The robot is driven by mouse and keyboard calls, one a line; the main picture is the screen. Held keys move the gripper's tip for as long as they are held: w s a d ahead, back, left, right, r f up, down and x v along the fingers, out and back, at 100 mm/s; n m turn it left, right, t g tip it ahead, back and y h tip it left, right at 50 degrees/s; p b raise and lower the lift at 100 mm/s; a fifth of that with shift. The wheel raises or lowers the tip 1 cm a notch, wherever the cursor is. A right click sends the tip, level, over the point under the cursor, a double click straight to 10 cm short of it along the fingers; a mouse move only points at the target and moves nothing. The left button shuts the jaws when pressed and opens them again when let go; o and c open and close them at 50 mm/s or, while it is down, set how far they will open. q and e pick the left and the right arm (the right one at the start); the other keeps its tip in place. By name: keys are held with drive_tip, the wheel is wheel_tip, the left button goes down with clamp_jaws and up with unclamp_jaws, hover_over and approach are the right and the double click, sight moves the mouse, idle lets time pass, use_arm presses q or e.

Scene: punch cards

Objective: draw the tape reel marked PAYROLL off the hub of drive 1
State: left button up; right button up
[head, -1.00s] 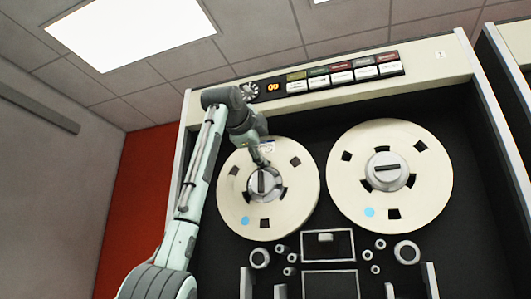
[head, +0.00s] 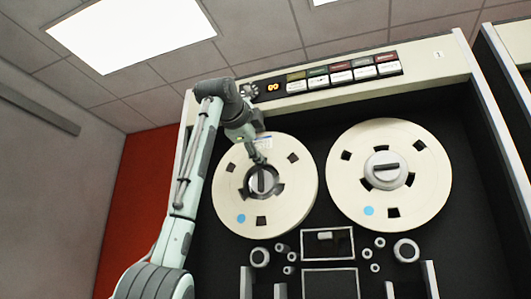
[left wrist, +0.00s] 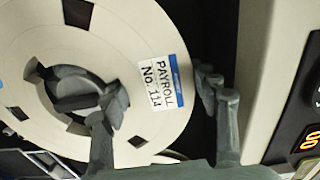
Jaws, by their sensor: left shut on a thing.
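The PAYROLL reel (head: 295,198) is a cream disc with dark square windows and a blue dot, at the left of drive 1 (head: 438,54). The dark grey hub (head: 262,181) shows recessed inside the opening. I cannot tell if the reel has cleared the hub. My right gripper is in neither view.
A second cream reel (head: 430,165) sits on the right hub, close beside the held reel. Rollers (head: 406,251) and a framed head block (head: 328,243) lie below. The button panel (head: 340,74) is above. A cabinet edge (left wrist: 245,70) stands near the fingers.

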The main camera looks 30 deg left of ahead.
use_arm(q)
drive_tip(key=shift+b+v, duration=0.85)
drive_tip(key=shift+v, duration=1.7)
drive_tip(key=b+v, duration=0.2)
drive_tip(key=v, duration=0.8)
drive_tip(key=shift+s+d+b, duration=0.2)
drive_tip(key=shift+s+b, duration=0.1)
drive_tip(key=shift+s, duration=0.05)
drive_tip(key=shift+r, duration=0.15)
